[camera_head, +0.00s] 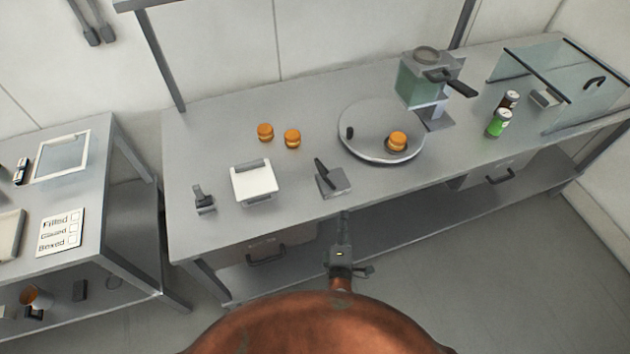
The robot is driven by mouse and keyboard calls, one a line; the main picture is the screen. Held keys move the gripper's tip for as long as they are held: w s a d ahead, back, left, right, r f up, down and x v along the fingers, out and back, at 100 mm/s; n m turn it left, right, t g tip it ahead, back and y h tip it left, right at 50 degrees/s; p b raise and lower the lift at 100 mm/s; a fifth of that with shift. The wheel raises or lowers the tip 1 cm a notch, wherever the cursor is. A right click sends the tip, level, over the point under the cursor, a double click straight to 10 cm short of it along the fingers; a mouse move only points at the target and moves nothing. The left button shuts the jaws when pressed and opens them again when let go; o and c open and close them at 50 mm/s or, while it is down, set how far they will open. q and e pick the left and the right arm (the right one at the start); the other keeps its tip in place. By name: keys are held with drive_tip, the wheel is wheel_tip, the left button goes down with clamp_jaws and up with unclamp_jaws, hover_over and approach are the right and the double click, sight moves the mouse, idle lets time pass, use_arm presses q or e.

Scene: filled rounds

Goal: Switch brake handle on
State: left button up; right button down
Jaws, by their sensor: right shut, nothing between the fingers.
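A grey block with a dark upright handle (333,180) stands near the front edge of the table, just left of the round plate; it looks like the brake handle. Its handle leans up and to the left. My right gripper (344,222) is shut and empty. It shows at the table's front edge, below the handle block in the picture, and appears apart from it. The round turntable-like plate (366,115) has a small black knob at its left and a bun (397,141) at its front right. My left gripper is not in view.
Two buns (292,138) lie left of the plate. A white tray (254,183) and a small grey device (203,199) stand farther left. A dispenser (422,80), two cans (499,122) and a glass case (590,85) are at right. A side table (95,190) stands left.

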sight(325, 175)
drive_tip(key=s+a+r+n+t+y, duration=0.1)
drive_tip(key=a+r+n+y, duration=0.3)
drive_tip(key=a, duration=0.7)
drive_tip(key=shift+s+a+r+n+t, duration=0.25)
drive_tip(key=shift+r+n+t, duration=0.35)
drive_tip(key=shift+n, duration=0.4)
drive_tip(key=shift+f, duration=0.1)
drive_tip(key=w, duration=0.3)
drive_tip(key=w+r+p, duration=0.1)
drive_tip(key=w, duration=0.6)
drive_tip(key=shift+w+a+r+p, duration=0.15)
drive_tip(key=shift+w+a+p, duration=0.05)
drive_tip(key=shift+a+p, duration=0.15)
drive_tip(key=shift+w+d+r+p, duration=0.1)
drive_tip(key=shift+d+r+p, duration=0.1)
drive_tip(key=shift+d, duration=0.35)
drive_tip(key=shift+w+d+r+p, duration=0.15)
drive_tip(key=shift+d+r+p, duration=0.1)
drive_tip(key=shift+d, duration=0.35)
drive_tip(key=shift+w+d+r+p, duration=0.1)
drive_tip(key=shift+d+r+p, duration=0.1)
drive_tip(key=shift+d, duration=0.35)
drive_tip(key=shift+d, duration=0.1)
